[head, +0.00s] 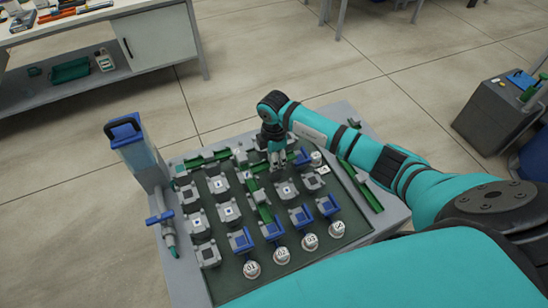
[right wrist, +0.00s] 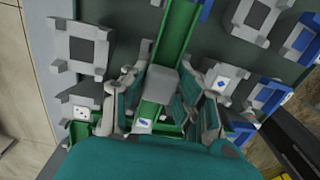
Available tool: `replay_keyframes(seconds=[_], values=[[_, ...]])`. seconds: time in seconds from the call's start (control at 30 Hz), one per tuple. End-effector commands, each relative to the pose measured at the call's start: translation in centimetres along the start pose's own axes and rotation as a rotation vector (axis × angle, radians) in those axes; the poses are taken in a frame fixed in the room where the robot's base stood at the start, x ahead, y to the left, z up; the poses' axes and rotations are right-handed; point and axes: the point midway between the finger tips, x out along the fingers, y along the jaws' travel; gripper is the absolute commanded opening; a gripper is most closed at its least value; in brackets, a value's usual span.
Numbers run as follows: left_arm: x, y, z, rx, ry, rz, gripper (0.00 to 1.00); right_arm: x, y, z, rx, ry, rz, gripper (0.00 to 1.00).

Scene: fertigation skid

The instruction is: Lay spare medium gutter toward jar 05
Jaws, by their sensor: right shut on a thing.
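My right gripper (head: 277,158) is low over the far middle of the board. In the right wrist view its fingers (right wrist: 162,90) are closed on either side of a green gutter (right wrist: 178,32) with a grey block (right wrist: 162,80) across it. A white-topped jar (head: 316,158) stands at the board's far right; its label is too small to read. Jars marked 01 (head: 252,270), 02 (head: 282,256) and 03 (head: 310,242) stand along the near edge, with another jar (head: 338,228) beside them. My left gripper is not in view.
Grey holders (head: 228,211) and blue-topped holders (head: 301,216) crowd the board. Green gutters lie in the middle (head: 263,206) and along the right edge (head: 362,186). A blue tank (head: 140,153) stands at the left. A workbench (head: 110,50) is behind.

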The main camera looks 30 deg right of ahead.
Motion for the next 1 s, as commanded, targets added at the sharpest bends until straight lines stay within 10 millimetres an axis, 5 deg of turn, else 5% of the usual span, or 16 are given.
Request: replay_keyframes(seconds=[0.13,0.17,0.33,0.67,0.77,1.0], values=[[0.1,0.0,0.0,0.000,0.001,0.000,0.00,0.2,0.0,0.0,0.000,0.000,0.001,0.00],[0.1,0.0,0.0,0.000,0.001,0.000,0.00,0.2,0.0,0.0,0.000,0.000,0.000,0.28],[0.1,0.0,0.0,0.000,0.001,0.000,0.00,0.2,0.0,0.0,0.000,0.000,-0.001,0.50],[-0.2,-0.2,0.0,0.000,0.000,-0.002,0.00,-0.3,0.0,0.0,0.000,0.000,0.000,0.50],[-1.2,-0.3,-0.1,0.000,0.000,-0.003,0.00,-1.7,0.0,0.0,0.000,0.001,0.001,0.50],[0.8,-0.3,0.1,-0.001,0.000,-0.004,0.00,-6.1,0.1,0.0,-0.002,0.000,0.006,0.50]])
